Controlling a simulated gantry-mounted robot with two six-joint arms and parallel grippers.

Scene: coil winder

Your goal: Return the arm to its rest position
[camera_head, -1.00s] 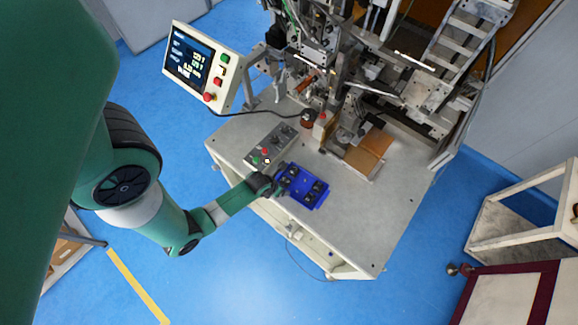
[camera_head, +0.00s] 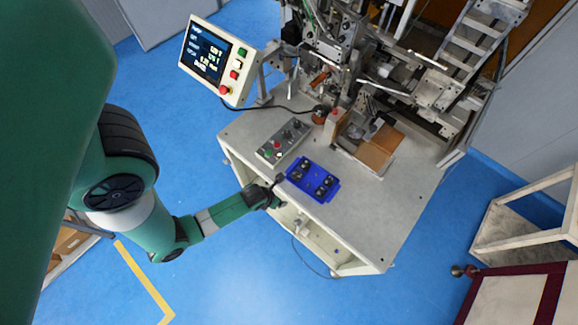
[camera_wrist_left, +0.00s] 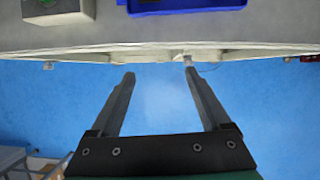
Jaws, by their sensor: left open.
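My left arm (camera_head: 218,214) comes in from the left in the head view. Its gripper (camera_head: 280,181) is at the front edge of the machine table, just left of the blue tray. In the left wrist view the gripper (camera_wrist_left: 158,80) is open, with nothing between its two fingers and blue floor behind them. The fingertips point at the table's front edge. My right gripper is not in view.
The blue tray (camera_head: 328,200) with dark parts and the grey button box (camera_head: 268,154) lie on the table (camera_head: 345,238). The winder machine (camera_head: 345,65) and a screen (camera_head: 205,55) stand behind. A white cart (camera_head: 520,235) is at right. Floor in front is open.

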